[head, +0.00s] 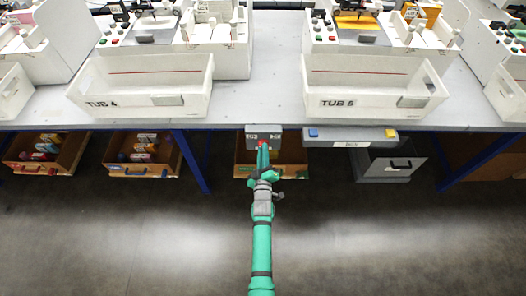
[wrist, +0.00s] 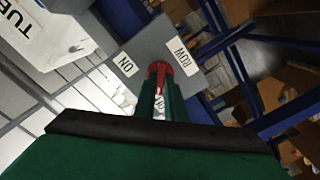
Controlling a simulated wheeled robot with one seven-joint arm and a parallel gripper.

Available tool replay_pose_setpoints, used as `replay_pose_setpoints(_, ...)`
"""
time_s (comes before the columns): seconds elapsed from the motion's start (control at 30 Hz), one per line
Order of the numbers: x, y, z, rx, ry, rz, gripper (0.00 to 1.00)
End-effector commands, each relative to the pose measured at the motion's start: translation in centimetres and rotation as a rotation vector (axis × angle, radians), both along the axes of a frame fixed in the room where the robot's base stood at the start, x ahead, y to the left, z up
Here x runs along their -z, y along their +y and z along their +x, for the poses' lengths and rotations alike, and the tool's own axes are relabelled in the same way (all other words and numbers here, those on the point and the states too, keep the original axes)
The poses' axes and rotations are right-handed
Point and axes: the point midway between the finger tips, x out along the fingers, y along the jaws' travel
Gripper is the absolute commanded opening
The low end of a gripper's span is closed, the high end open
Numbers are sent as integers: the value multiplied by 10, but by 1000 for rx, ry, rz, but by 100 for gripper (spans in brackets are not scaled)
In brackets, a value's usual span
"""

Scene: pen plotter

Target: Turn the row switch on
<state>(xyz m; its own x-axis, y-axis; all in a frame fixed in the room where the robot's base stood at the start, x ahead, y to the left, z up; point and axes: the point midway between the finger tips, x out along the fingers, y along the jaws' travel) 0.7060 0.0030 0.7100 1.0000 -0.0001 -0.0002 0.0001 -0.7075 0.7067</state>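The row switch (head: 264,130) is a grey box on the front edge of the bench, with a red handle. In the wrist view its grey plate (wrist: 150,45) carries an "ON" label (wrist: 125,65) and a "ROW" label (wrist: 185,57). Another label is mostly hidden between my fingers. The red handle (wrist: 160,70) stands between the two green fingers of my gripper (wrist: 161,92), which close in on it from both sides with only a narrow gap. In the head view my gripper (head: 263,153) reaches up to the switch and covers its lower part.
A grey panel (head: 350,135) with a blue and a yellow button lies just right of the switch. Tubs 4 (head: 140,101) and 5 (head: 375,103) stand on the bench above. Drawers and blue legs (head: 190,160) are below. The floor in front is clear.

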Motion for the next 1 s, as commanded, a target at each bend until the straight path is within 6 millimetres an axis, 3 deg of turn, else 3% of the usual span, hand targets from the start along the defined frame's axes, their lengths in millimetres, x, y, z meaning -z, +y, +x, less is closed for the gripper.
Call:
replay_pose_setpoints(0.37, 0, 0, 0, -1, -1, 98, 0)
replay_pose_setpoints(1.0, -1, -1, 0, -1, 0, 668, 0)
